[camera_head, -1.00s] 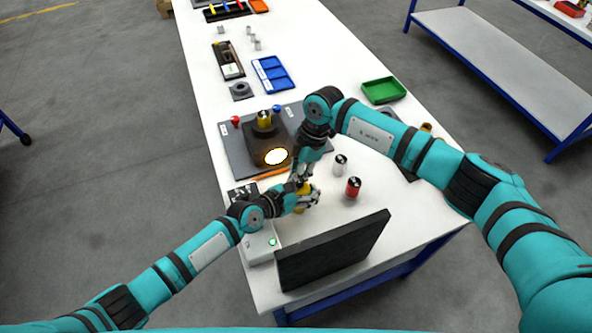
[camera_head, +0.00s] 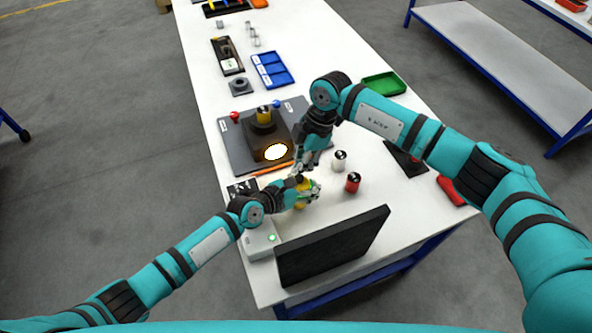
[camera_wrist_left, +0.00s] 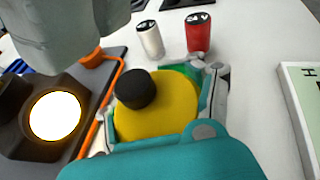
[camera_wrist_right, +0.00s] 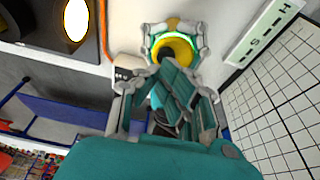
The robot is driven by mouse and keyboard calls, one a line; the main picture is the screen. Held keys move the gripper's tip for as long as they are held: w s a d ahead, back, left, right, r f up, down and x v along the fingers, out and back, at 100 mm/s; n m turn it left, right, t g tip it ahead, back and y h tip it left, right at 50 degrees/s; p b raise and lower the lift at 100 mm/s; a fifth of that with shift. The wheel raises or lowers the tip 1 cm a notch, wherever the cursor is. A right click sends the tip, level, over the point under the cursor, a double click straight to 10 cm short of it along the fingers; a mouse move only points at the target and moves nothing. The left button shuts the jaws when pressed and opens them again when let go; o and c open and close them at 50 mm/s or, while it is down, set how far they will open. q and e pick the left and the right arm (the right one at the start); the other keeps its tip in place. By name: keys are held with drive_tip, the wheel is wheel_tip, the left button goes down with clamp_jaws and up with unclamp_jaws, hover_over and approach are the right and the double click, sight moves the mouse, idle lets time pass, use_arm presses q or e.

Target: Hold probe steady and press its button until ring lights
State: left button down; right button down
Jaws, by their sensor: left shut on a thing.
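The probe is yellow (camera_wrist_left: 160,118) with a round black button (camera_wrist_left: 135,89) on top. My left gripper (camera_head: 304,192) is shut around it and holds it above the table's near part. In the right wrist view the probe (camera_wrist_right: 166,44) shows a bright green band along its edge; I cannot tell whether this is a lit ring. My right gripper (camera_head: 297,172) is just above and behind the probe. Its fingers look drawn together in the right wrist view. In the left wrist view it is at the upper left, apart from the button.
A dark fixture (camera_head: 258,143) with a glowing white disc stands left behind the probe. A white cylinder (camera_head: 339,161) and a red cylinder (camera_head: 353,182) stand to the right. A black panel (camera_head: 330,255) stands in front. A grey box (camera_head: 257,243) with a green light is near left.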

use_arm(q)
drive_tip(key=shift+a, duration=0.1)
use_arm(e)
drive_tip(key=shift+a+v, duration=0.1)
drive_tip(key=shift+v, duration=1)
drive_tip(key=shift+a+v, duration=0.15)
drive_tip(key=shift+v, duration=0.9)
drive_tip(key=shift+s+r, duration=0.1)
use_arm(q)
drive_tip(key=shift+c, duration=1.7)
unclamp_jaws()
drive_tip(key=v, duration=1.2)
